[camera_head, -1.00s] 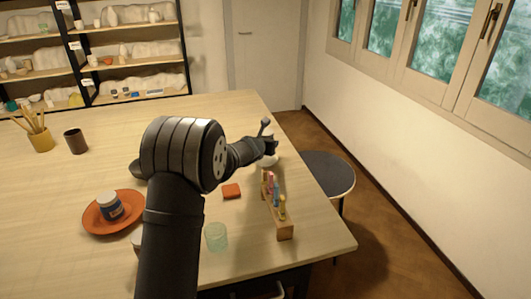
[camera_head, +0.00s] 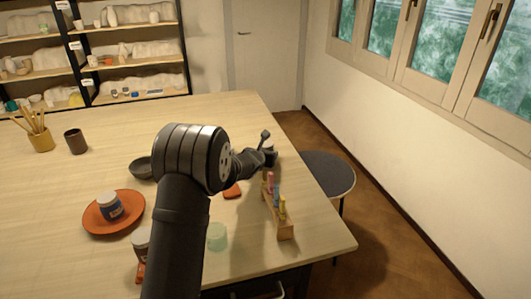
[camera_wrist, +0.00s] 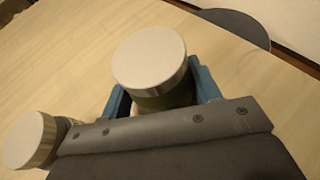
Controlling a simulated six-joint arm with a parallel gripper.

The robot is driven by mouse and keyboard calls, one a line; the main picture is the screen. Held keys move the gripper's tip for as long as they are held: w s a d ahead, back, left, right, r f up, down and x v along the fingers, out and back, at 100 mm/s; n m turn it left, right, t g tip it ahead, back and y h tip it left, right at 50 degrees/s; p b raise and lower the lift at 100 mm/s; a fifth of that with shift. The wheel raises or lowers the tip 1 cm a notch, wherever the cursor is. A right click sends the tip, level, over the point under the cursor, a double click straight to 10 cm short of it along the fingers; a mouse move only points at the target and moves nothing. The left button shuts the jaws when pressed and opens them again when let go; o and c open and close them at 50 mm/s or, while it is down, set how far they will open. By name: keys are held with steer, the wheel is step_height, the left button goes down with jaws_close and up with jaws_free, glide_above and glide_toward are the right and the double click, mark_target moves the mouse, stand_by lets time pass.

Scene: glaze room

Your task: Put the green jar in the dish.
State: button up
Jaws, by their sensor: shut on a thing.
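My gripper (camera_wrist: 160,92) is shut on a jar with a cream lid (camera_wrist: 150,58) and an olive-green body, the green jar; its blue fingers lie on both sides. In the head view my gripper (camera_head: 268,157) is over the table's right part, and the held jar is mostly hidden by it. An orange dish (camera_head: 94,226) lies at the table's left front, far from the gripper.
A second white-lidded jar (camera_wrist: 30,140) stands close left of my gripper in the wrist view. A wooden rack (camera_head: 285,230) with coloured tubes, a pale green glass (camera_head: 217,237), a dark bowl (camera_head: 141,167) and a dark jar (camera_head: 141,243) are on the table.

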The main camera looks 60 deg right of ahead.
steer(key=o, duration=1.3)
steer(key=shift+f, duration=0.1)
steer(key=shift+c, duration=0.2)
steer(key=shift+r, duration=0.4)
steer(key=shift+a+r, duration=0.2)
steer(key=shift+a, duration=0.1)
steer(key=v, duration=1.1)
steer(key=shift+s+a, duration=0.1)
steer(key=shift+a, duration=0.05)
